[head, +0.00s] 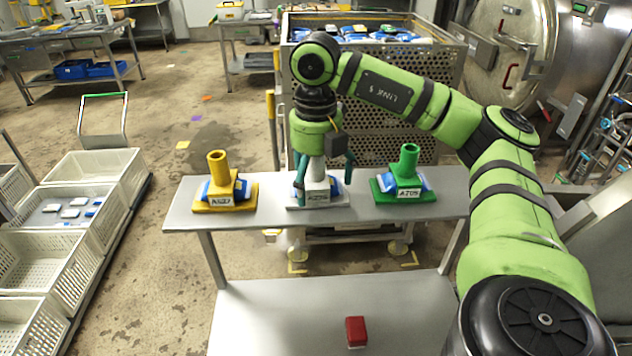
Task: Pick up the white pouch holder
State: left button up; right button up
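The white pouch holder (311,203) stands on the grey shelf between a yellow holder (222,190) and a green holder (406,186). Each holder has an upright post and a label, and blue shows at its sides. My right gripper (324,180) points down over the white holder, with one teal finger on each side of its post. The fingers look spread, with a gap to the post on both sides. The upper part of the white post is partly hidden by the gripper. My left gripper does not show.
A red block (356,331) lies on the lower grey surface in front. A perforated metal cage (395,125) with blue pouches stands behind the shelf. White crates (85,230) stand at the left. The shelf is bare between the holders.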

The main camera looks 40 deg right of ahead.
jog(key=c, duration=1.2)
jog(key=shift+c, duration=0.2)
jog(key=shift+r, duration=0.1)
jog(key=shift+w+r, duration=0.1)
jog(key=shift+r, duration=0.2)
notch_tip(320, 180, up, 9)
jog(key=shift+f+p, duration=0.15)
jog(key=shift+p, duration=0.95)
jog(key=shift+r, duration=0.3)
